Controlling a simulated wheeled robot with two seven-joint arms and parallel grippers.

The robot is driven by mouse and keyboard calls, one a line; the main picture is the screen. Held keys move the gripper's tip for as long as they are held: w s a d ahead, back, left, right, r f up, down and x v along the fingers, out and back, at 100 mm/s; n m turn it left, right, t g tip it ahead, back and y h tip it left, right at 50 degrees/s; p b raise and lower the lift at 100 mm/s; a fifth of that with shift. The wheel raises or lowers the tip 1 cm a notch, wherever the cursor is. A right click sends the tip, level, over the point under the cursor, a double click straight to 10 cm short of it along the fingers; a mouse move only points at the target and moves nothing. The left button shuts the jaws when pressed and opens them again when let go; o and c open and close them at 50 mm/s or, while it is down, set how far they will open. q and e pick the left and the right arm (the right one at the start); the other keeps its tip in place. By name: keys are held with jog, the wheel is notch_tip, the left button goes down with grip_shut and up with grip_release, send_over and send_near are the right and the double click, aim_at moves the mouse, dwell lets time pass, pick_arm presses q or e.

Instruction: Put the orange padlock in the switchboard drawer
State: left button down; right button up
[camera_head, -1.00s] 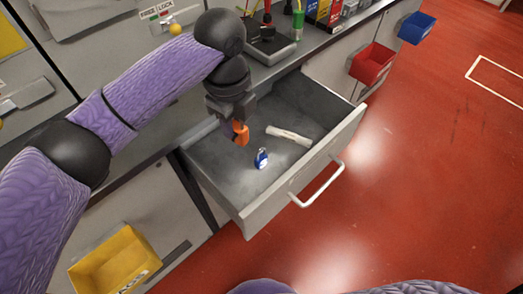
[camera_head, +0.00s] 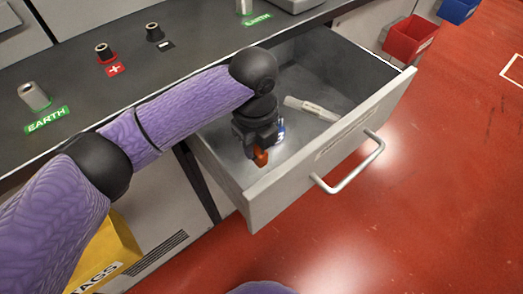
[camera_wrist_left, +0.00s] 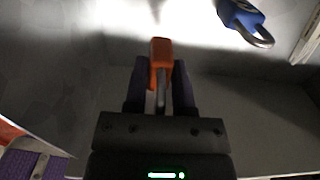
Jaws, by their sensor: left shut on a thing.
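The orange padlock (camera_head: 260,157) is held between the fingers of my left gripper (camera_head: 258,146). In the left wrist view the padlock's orange body (camera_wrist_left: 161,53) sticks out past the fingertips of the left gripper (camera_wrist_left: 160,85), with its metal shackle between them. The switchboard drawer (camera_head: 230,175) is pulled open, and the gripper and padlock are inside its opening, near the front left. I cannot tell whether the padlock touches the drawer floor. My right gripper is not in view.
A blue padlock (camera_head: 280,130) lies in the drawer just beside my left gripper; it also shows in the left wrist view (camera_wrist_left: 240,18). A whitish tube (camera_head: 311,108) lies further right in the drawer. The drawer handle (camera_head: 350,168) sticks out in front. Terminals (camera_head: 102,53) stand on the counter.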

aim_at(256, 159)
pick_arm(q)
notch_tip(256, 159, down, 6)
jog(key=shift+r+b, duration=0.25)
jog(key=shift+b, duration=0.95)
jog(key=shift+r, duration=0.2)
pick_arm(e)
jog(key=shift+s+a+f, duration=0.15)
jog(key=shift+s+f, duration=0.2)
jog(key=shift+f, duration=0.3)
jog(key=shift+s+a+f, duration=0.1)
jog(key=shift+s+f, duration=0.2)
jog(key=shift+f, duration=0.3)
pick_arm(q)
jog(key=shift+c, duration=2.2)
grip_release()
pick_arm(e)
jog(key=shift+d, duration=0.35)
pick_arm(q)
notch_tip(256, 159, up, 12)
jog(key=p, duration=0.7)
jog(key=shift+r, duration=0.15)
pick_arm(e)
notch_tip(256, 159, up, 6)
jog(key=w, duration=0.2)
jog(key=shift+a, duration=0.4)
